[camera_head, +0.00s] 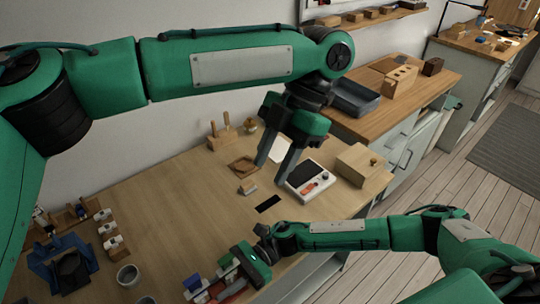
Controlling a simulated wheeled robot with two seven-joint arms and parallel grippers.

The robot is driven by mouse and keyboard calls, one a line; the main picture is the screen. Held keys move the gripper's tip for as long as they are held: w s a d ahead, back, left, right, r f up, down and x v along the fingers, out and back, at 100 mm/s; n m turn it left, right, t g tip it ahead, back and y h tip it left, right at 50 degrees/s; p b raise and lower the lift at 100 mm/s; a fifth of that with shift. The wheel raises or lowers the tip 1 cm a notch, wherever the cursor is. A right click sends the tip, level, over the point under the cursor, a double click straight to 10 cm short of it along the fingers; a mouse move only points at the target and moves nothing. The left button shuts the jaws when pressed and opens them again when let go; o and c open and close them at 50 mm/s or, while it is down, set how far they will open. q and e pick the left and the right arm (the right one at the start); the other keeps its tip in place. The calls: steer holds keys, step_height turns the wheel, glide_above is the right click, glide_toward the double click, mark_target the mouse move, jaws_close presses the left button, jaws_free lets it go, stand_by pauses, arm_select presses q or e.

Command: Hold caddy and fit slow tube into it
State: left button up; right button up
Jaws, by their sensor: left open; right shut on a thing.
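A small caddy (203,295) with blue, green and red pieces is at the lower middle of the head view, at the bench's near edge. My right gripper (232,284) is at its right side, shut on it; the gripper's body hides part of it. My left gripper (272,170) is open and empty above the bench, with its fingers pointing down. A small wooden block (247,187) lies below and left of its fingers. I cannot tell which piece is the slow tube.
A white device with a red part (311,181) and a wooden box (361,165) are at the bench's right. A wooden stand with pegs (222,137) is at the back. A blue fixture (65,262) and a metal cup (128,275) are at the left.

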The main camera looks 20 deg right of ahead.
steer(key=o, duration=1.1)
steer(key=shift+d, duration=0.15)
